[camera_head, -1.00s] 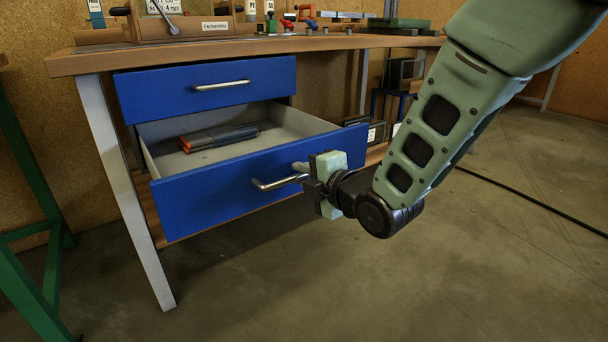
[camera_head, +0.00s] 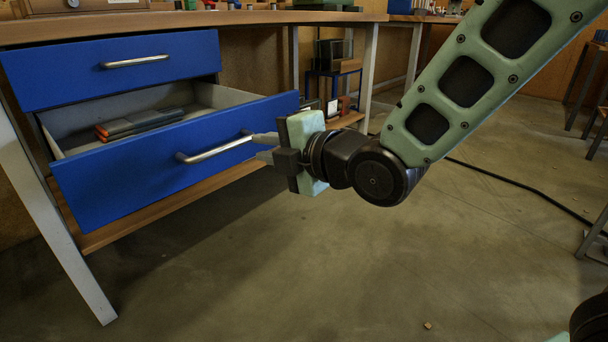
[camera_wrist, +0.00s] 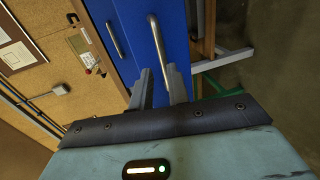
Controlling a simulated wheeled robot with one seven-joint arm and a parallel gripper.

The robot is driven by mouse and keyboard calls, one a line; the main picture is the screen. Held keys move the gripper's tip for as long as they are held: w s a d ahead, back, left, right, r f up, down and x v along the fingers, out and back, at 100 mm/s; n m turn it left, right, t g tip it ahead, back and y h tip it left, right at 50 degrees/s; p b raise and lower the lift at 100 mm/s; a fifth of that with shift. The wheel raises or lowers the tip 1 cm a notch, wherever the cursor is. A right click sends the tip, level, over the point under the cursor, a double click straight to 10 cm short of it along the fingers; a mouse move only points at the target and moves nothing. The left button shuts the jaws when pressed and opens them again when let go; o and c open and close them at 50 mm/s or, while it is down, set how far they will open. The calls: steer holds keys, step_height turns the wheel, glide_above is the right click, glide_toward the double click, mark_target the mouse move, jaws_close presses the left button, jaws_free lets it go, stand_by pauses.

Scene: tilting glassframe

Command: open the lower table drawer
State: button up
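The lower table drawer (camera_head: 170,157) has a blue front and stands well out from the table, its grey inside showing. Its metal bar handle (camera_head: 215,149) faces me; it also shows in the wrist view (camera_wrist: 156,42). My gripper (camera_head: 264,147) is at the right end of this handle. Its two fingers are apart, and in the wrist view (camera_wrist: 160,72) the handle's near end lies in line with the gap between the tips. I cannot tell whether they touch it. The upper drawer (camera_head: 115,68) is shut, with its own handle (camera_head: 135,61).
Dark tools with orange parts (camera_head: 140,122) lie inside the lower drawer. The wooden tabletop (camera_head: 200,19) is above, and a pale table leg (camera_head: 55,230) stands at the left. The concrete floor (camera_head: 300,270) in front of the drawer is clear. A black cable (camera_head: 510,182) lies at the right.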

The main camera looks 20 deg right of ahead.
steer(key=b+v, duration=0.6)
steer(key=v, duration=0.1)
steer(key=shift+s+d+b, duration=0.2)
steer(key=shift+s+b, duration=0.05)
steer(key=shift+b, duration=0.1)
steer(key=s+d+m+g+h+p, duration=0.3)
steer(key=s+m+g+h+p, duration=0.5)
steer(key=s+m+g+p, duration=0.85)
step_height(320, 180, up, 36)
steer(key=s+t+p, duration=0.1)
steer(key=t+p, duration=0.2)
steer(key=p, duration=3.7)
steer(key=shift+s+a+f+m, duration=0.2)
steer(key=shift+f+m, duration=0.05)
steer(key=shift+m, duration=0.1)
